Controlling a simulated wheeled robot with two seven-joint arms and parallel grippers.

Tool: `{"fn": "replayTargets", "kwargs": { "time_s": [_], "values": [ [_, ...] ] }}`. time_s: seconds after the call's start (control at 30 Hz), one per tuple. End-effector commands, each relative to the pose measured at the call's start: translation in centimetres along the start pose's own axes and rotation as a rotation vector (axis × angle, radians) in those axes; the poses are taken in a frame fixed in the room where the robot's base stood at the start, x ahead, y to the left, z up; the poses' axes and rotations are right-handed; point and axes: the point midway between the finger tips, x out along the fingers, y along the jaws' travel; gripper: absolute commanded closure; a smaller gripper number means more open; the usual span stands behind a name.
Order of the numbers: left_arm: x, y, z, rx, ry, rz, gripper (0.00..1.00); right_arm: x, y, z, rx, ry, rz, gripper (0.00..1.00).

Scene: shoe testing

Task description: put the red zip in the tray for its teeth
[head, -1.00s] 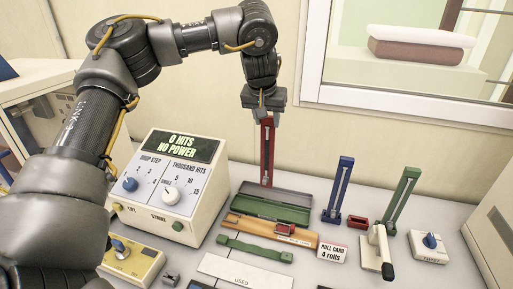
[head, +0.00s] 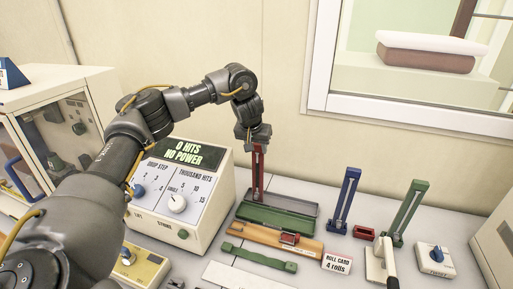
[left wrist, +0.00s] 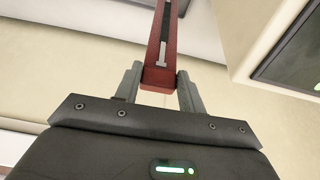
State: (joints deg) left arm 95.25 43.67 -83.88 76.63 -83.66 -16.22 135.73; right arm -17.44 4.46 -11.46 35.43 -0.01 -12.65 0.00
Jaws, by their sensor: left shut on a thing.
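My left gripper (head: 254,138) is shut on one end of the red zip (head: 258,172), a long dark-red strip with a pale centre line. The zip hangs upright below it. In the left wrist view, the zip (left wrist: 172,50) runs away from between the two fingers (left wrist: 158,78). Its lower end overlaps the back left part of a long open tray (head: 270,217) with a green front and a dark inside. I cannot tell whether it touches the tray. My right gripper is not in view.
A blue zip (head: 344,200) and a green zip (head: 407,212) stand at right, with a small red tray (head: 364,232) between them. A tester box (head: 203,214) stands close left. An orange strip (head: 262,236) and a green strap (head: 258,258) lie in front of the long tray.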

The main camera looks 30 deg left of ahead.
Motion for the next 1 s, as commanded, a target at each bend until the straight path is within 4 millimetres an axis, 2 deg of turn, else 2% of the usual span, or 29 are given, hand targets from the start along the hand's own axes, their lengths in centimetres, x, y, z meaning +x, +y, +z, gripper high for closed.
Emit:
{"fn": "replayTargets", "kwargs": {
  "time_s": [0.27,0.3,0.43,0.77,0.87,1.0],
  "values": [
    [0.2,0.0,0.1,0.0,0.001,0.001,0.98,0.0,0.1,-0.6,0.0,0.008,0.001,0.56],
    [0.2,0.0,0.1,0.0,0.0,0.001,0.56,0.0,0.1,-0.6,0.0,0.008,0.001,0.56],
    [0.2,0.0,0.1,0.0,0.001,0.001,0.39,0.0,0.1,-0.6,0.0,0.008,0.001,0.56],
    [-0.1,0.1,0.0,0.001,0.002,0.001,0.39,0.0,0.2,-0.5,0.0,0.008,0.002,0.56],
    [-1.1,0.1,-0.1,0.003,0.005,0.002,0.39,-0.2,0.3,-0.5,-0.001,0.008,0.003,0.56],
    [-3.5,0.0,-0.1,0.004,0.006,0.0,0.39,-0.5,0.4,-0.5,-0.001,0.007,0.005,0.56]
  ]
}}
